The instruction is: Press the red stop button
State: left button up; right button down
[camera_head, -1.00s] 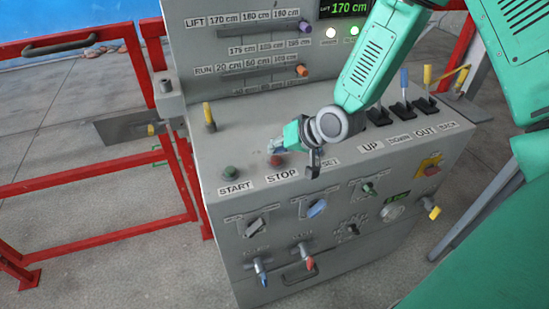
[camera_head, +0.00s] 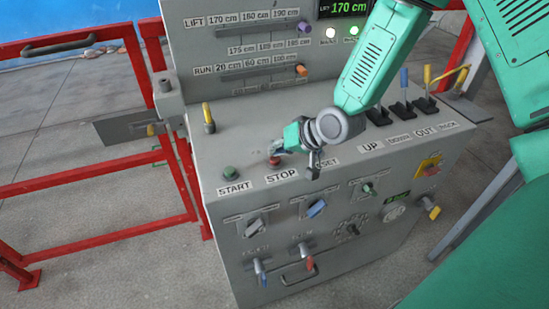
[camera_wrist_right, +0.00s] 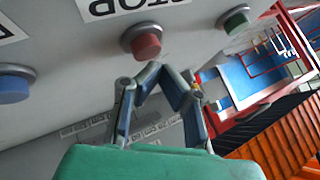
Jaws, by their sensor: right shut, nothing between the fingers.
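The red stop button (camera_head: 274,160) is on the sloping top of the grey control panel, just above the STOP label (camera_head: 282,176). It also shows in the right wrist view as a red cap in a grey collar (camera_wrist_right: 146,42). My right gripper (camera_head: 282,152) is shut and empty, close to the button and partly covering it in the head view. In the right wrist view its fingertips (camera_wrist_right: 158,70) sit just beside the red cap; I cannot tell whether they touch it. My left gripper is not in view.
The green START button (camera_head: 230,173) is left of the stop button. A blue button (camera_wrist_right: 14,84) is on its other side in the right wrist view. Levers (camera_head: 404,90) stand to the right. A red railing (camera_head: 100,235) runs along the left.

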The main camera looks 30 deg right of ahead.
aim_at(276, 158)
jog(key=shift+f+b, duration=0.3)
jog(key=shift+f, duration=0.35)
dwell(0.6)
dwell(0.3)
jog(key=shift+r+p, duration=0.85)
jog(key=shift+r, duration=0.1)
notch_tip(276, 158, up, 5)
jog(key=p, duration=0.4)
dwell(0.5)
